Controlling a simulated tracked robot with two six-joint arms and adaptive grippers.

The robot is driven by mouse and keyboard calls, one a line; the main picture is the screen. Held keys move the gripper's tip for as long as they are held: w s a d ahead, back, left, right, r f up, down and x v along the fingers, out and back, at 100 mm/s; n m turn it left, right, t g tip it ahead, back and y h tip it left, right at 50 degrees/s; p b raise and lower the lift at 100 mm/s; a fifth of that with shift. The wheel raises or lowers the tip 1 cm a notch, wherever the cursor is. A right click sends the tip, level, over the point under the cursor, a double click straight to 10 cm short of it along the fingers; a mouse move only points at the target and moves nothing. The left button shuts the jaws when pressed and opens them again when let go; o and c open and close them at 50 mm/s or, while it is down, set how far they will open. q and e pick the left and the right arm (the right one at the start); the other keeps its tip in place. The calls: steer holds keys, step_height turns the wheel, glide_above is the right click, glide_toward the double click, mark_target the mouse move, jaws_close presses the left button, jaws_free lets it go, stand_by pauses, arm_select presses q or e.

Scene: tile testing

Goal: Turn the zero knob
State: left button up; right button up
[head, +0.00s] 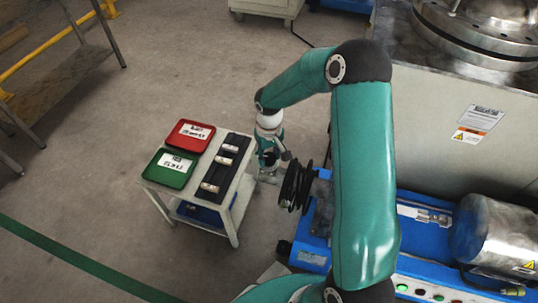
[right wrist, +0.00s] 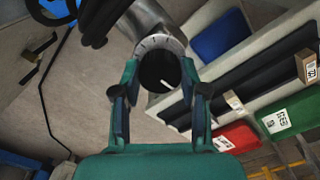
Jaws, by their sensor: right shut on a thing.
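The zero knob (right wrist: 158,76) is a dark round knob with a white line on its face, in the middle of the right wrist view. A pale graduated ring (right wrist: 159,43) sits around its far side, on a grey metal housing (right wrist: 150,20). My right gripper (right wrist: 159,86) has one finger on each side of the knob and is shut on it. In the head view my right gripper (head: 268,158) is small, between the cart and the black bellows, and the knob is mostly hidden there. My left gripper is in neither view.
A white cart (head: 232,211) stands just left of the gripper, with a red tray (head: 192,136), a green tray (head: 170,168) and a black rack (head: 219,177) of labelled pieces. Black bellows (head: 297,187) and a blue machine base (head: 425,232) are at right.

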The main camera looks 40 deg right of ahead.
steer(key=shift+m, duration=0.4)
steer(key=o, duration=1.1)
steer(key=shift+o, duration=0.2)
step_height(320, 180, up, 12)
